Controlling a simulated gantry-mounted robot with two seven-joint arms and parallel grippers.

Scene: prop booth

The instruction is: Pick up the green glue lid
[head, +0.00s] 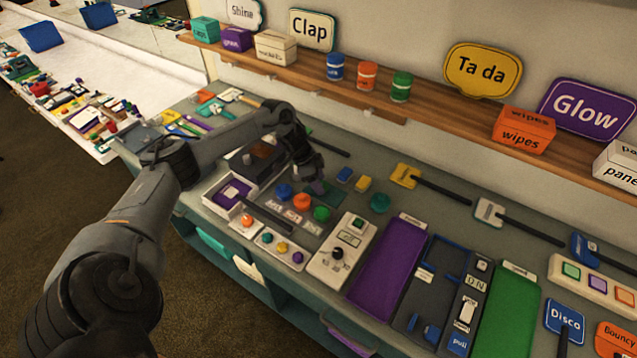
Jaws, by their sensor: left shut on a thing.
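My left gripper (310,178) reaches over the bench from the left and points down. It is shut on a small dark green thing (320,188), mostly hidden by the fingers, so I cannot tell its shape. Just in front of it, a blue round lid (284,191), a red round lid (301,202) and a green round lid (321,213) sit in a row at a grey tray with white labels. My right gripper is not in view.
A white switch panel (341,250) and a purple panel (385,265) lie to the right. A wooden shelf (300,82) with signs, boxes and small tubs runs behind the bench.

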